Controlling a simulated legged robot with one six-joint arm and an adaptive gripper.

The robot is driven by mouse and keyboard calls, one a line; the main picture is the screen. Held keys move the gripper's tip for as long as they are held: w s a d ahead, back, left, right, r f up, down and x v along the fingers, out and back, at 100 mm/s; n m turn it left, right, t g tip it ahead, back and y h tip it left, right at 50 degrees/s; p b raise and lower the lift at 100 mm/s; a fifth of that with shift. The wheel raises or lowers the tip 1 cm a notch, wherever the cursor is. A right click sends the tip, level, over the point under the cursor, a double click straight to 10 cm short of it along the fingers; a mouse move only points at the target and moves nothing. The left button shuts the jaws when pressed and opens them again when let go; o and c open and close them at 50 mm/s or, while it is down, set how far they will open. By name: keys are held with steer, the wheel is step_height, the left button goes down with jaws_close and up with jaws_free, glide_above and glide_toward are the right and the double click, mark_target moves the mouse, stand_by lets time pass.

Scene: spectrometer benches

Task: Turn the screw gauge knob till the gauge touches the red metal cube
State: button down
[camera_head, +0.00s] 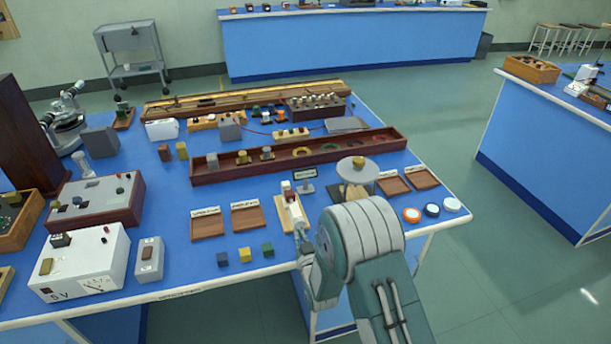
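What looks like the screw gauge (289,207) is a pale upright device on a small wooden base near the front edge of the blue bench. A small red patch (287,195) shows on it; it may be the red metal cube, but it is too small to be sure. The gap between gauge and cube cannot be made out. My gripper (303,238) is at the near end of the gauge, where the knob seems to be. My arm partly covers it, so the knob, finger contact and finger opening cannot be told.
Blue, yellow and green cubes (245,255) lie left of the gripper. Wooden trays (207,226) flank the gauge. A round platform (358,172) and several coloured discs (431,210) are to the right. A long wooden box (225,179) lies behind.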

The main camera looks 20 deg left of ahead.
steer(key=shift+s+a+r, duration=0.15)
steer(key=shift+a, duration=0.2)
stand_by(0.3)
steer(key=shift+s+f, duration=0.2)
steer(key=shift+f, duration=0.2)
steer(key=shift+v, duration=2.9)
